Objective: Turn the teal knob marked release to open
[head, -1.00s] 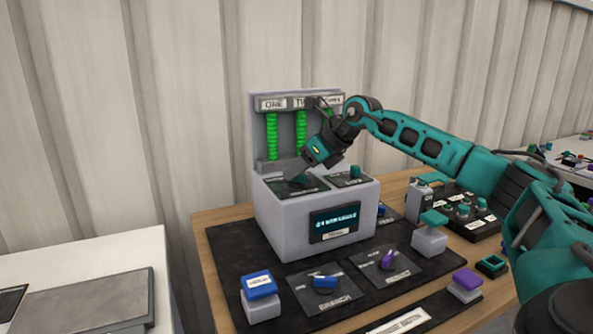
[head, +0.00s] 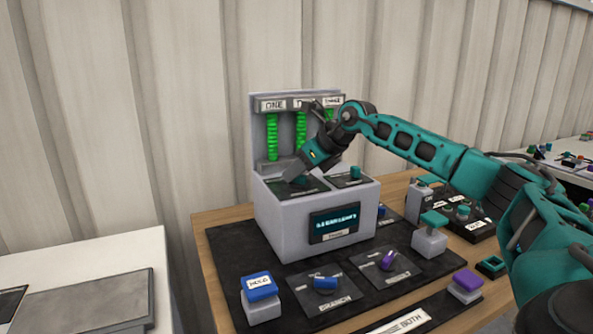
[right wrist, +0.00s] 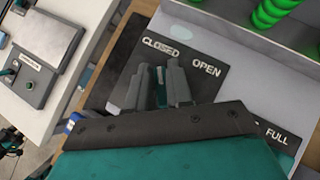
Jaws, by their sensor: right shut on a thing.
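The teal knob (head: 302,180) sits on a dark plate on top of the grey manifold box and is mostly hidden by my right gripper (head: 294,176). In the right wrist view, my right gripper (right wrist: 158,88) is shut on the teal knob (right wrist: 160,96), which shows as a sliver between the fingers. The plate (right wrist: 190,68) there reads CLOSED and OPEN, with the fingers just below CLOSED. The word release is not legible. The knob's exact angle is hard to tell. My left gripper is not in view.
Another teal knob (head: 355,172) stands on the plate to the right. Green columns (head: 271,136) rise behind. In front are a display (head: 334,222), a blue HOLD button (head: 260,287), a blue knob (head: 325,282) and a purple knob (head: 387,260). A white table (head: 95,255) is at left.

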